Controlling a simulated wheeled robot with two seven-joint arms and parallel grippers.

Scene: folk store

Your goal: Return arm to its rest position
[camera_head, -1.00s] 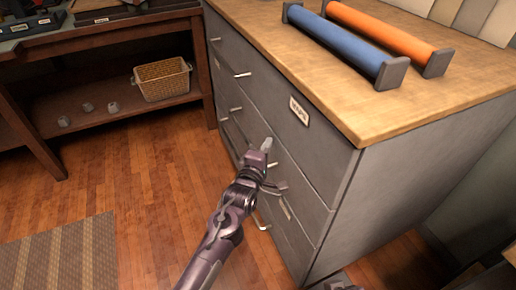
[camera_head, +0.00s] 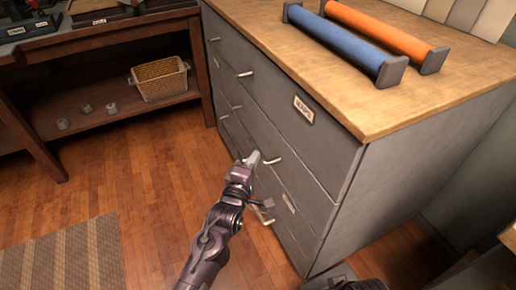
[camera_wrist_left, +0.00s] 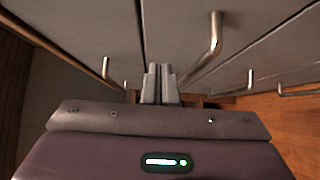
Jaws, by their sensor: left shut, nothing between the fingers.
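My left arm reaches in from the bottom of the head view, in front of a grey drawer cabinet (camera_head: 300,140) with a wooden top. My left gripper (camera_head: 254,157) is shut and empty, close to the drawer fronts beside a metal handle. In the left wrist view the gripper's two fingers (camera_wrist_left: 160,84) are together with nothing between them. A drawer handle (camera_wrist_left: 214,42) shows to the right of the fingers there. In the head view I cannot tell whether the gripper touches the cabinet. My right gripper is not in view.
A blue roll (camera_head: 345,42) and an orange roll (camera_head: 385,32) lie on the cabinet top. A shelf table at the left holds a wicker basket (camera_head: 163,84). A striped rug (camera_head: 65,258) lies at lower left. The wooden floor (camera_head: 130,170) between them is clear.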

